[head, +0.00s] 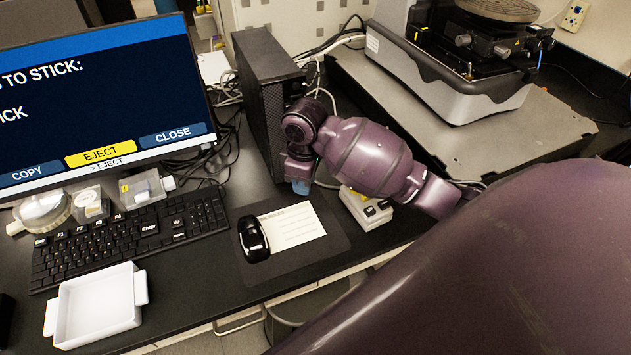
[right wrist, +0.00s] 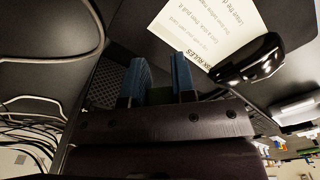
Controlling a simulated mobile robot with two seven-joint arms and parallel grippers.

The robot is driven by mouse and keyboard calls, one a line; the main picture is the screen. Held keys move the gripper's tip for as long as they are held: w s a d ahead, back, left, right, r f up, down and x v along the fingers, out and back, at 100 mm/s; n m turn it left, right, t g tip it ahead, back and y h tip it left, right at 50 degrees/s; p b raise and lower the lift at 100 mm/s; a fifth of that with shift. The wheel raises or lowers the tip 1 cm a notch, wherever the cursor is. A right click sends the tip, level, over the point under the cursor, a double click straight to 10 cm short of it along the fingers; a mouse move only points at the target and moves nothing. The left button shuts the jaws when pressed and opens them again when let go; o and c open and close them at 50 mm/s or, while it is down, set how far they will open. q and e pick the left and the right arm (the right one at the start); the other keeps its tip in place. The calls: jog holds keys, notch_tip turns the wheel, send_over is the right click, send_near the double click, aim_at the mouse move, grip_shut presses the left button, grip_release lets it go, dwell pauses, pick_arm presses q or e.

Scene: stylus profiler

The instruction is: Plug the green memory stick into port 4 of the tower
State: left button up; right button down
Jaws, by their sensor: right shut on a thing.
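The black tower (head: 262,100) stands right of the monitor in the head view. Its mesh front (right wrist: 103,85) shows beside my fingers in the right wrist view. My right gripper (head: 299,185) points down close by the tower's lower front corner. The stick is hidden in the head view. I cannot make out port 4 or whether the stick touches the tower. My left gripper is not in view.
The monitor (head: 100,90) shows EJECT highlighted. A keyboard (head: 130,235), white tray (head: 97,305), mouse (head: 253,238) and rules card (head: 292,226) lie in front. A small white box (head: 366,208) with buttons stands right of my gripper. The profiler (head: 455,60) is behind my arm.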

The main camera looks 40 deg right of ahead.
jog(key=m, duration=0.1)
jog(key=m+t, duration=0.1)
jog(key=m, duration=0.1)
jog(key=s+d+m+t, duration=0.1)
jog(key=m, duration=0.1)
jog(key=shift+f, duration=0.25)
jog(key=m, duration=0.1)
jog(key=m+t, duration=0.1)
jog(key=m, duration=0.1)
jog(key=d+m+t+h, duration=0.1)
jog(key=m, duration=0.1)
jog(key=shift+s+p, duration=0.35)
jog(key=shift+a, duration=0.1)
jog(key=shift+w+d, duration=0.2)
jog(key=shift+w, duration=0.6)
jog(key=shift+w+d, duration=0.2)
jog(key=shift+w, duration=0.6)
jog(key=shift+w+d, duration=0.2)
jog(key=shift+w, duration=0.6)
jog(key=shift+w+d+f, duration=0.1)
jog(key=shift+w+d, duration=0.15)
jog(key=shift+w, duration=0.8)
jog(key=c, duration=0.9)
grip_release()
jog(key=shift+c, duration=0.2)
jog(key=v, duration=0.7)
